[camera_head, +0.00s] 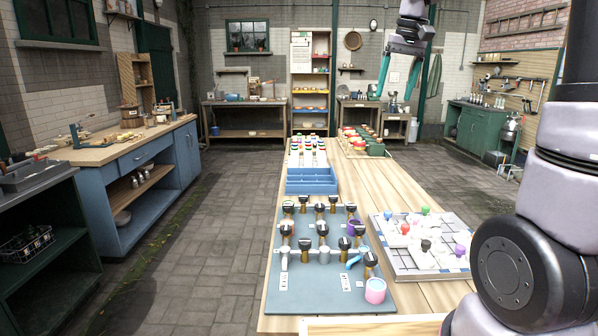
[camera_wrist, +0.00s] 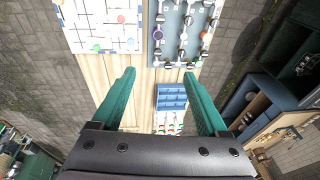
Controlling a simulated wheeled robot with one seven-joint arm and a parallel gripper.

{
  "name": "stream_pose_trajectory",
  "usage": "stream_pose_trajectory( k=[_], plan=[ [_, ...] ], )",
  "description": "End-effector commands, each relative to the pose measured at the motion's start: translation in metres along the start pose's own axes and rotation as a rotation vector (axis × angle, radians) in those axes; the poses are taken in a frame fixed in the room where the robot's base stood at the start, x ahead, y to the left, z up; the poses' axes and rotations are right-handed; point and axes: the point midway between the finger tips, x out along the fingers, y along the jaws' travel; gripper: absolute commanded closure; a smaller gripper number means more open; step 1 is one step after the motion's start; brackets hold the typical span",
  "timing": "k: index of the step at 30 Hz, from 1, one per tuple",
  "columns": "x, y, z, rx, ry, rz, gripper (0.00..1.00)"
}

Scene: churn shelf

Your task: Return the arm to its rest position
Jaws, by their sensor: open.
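My gripper (camera_head: 399,78) is raised high above the far part of the long wooden table (camera_head: 401,183) in the head view. Its two teal fingers point down and stand wide apart with nothing between them. In the wrist view my gripper (camera_wrist: 160,75) shows the same open fingers over the table, with clear air between the tips. The rest of my arm is at the right of the head view.
On the table are a blue-grey board (camera_head: 300,265) with several black-topped pegs, a white board (camera_head: 408,258) with coloured pieces, a pink cup (camera_head: 375,290) and a blue tray (camera_head: 312,184). Workbenches line the walls. The paved floor left of the table is clear.

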Motion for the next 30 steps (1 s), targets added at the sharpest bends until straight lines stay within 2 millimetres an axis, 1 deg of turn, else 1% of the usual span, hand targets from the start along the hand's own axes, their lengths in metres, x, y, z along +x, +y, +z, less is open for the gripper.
stream_pose_trajectory(
  k=[1,2,3,5,6,8,9,12,15,18,21,24,30],
  plan=[
    [-0.013,0.002,0.022,0.023,0.040,-0.011,0.23],
    [-0.017,0.002,0.033,0.040,0.060,-0.019,0.23],
    [-0.023,0.004,0.049,0.061,0.088,-0.028,0.23],
    [-0.029,0.005,0.072,0.093,0.131,-0.042,0.23],
    [-0.032,0.006,0.087,0.114,0.159,-0.053,0.23],
    [-0.035,0.007,0.111,0.147,0.200,-0.068,0.23],
    [-0.035,0.008,0.126,0.167,0.229,-0.078,0.23],
    [-0.033,0.011,0.161,0.219,0.292,-0.102,0.23],
    [-0.027,0.013,0.187,0.262,0.343,-0.122,0.23],
    [-0.021,0.014,0.204,0.293,0.377,-0.136,0.23],
    [-0.018,0.015,0.213,0.309,0.397,-0.144,0.23],
    [-0.016,0.015,0.216,0.316,0.401,-0.146,0.23],
    [-0.016,0.015,0.216,0.315,0.401,-0.146,0.23]
  ],
)
